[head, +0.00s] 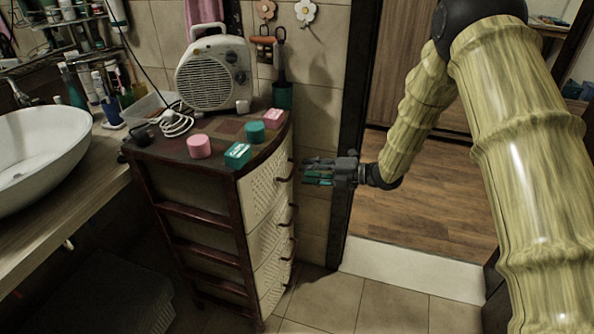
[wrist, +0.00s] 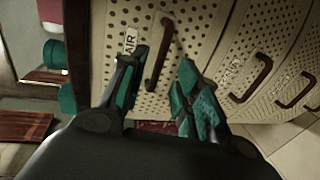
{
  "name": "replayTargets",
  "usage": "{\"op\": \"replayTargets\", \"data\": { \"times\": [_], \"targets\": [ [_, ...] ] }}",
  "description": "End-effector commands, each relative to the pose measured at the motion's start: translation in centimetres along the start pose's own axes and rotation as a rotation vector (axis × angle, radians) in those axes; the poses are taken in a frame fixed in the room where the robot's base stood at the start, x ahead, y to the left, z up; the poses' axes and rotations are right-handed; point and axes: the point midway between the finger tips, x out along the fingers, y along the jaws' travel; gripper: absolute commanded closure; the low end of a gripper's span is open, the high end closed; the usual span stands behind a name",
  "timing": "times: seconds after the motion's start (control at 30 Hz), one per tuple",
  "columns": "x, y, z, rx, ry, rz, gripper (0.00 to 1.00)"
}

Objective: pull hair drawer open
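The hair drawer (head: 262,190) is the top drawer of a dark wood cabinet with cream perforated fronts. It looks flush with the cabinet. In the wrist view, its front (wrist: 195,22) carries a label (wrist: 130,41) reading "AIR", partly covered by a finger. Its curved brown handle (wrist: 160,54) lies between and just beyond my fingertips, and also shows in the head view (head: 290,171). My gripper (head: 304,172) is open with teal finger pads, just right of the handle. It also shows in the wrist view (wrist: 164,75). Whether a finger touches the handle I cannot tell.
Lower drawers (head: 272,260) have similar handles. On the cabinet top are a fan heater (head: 213,75), a pink cylinder (head: 199,146), a teal box (head: 237,155) and a white cable (head: 176,122). A sink (head: 38,150) is left; the doorway floor (head: 425,205) is clear.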

Motion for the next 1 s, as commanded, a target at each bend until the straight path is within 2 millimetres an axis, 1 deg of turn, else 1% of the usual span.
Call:
{"op": "replayTargets", "data": {
  "times": [0.03,0.1,0.33,0.5,0.77,0.8,0.87,0.9,0.97,1.0],
  "targets": [
    [0.9,0.1,0.0,-0.001,0.001,0.0,0.68],
    [2.0,0.1,0.0,0.0,0.002,0.001,0.68],
    [4.6,0.1,0.0,0.0,0.001,0.001,0.68],
    [5.4,0.1,0.0,0.0,0.0,0.001,0.68],
    [5.5,0.1,0.0,0.0,0.001,0.001,0.68],
    [5.5,0.1,0.0,0.0,0.001,0.001,0.72],
    [5.5,0.1,0.0,0.0,0.001,0.001,0.83],
    [5.5,0.1,0.0,0.0,0.001,0.001,0.9],
    [5.5,0.1,0.0,0.0,0.001,0.001,1.0],
    [5.5,0.1,0.0,0.0,0.001,0.001,1.0]
  ]
}}
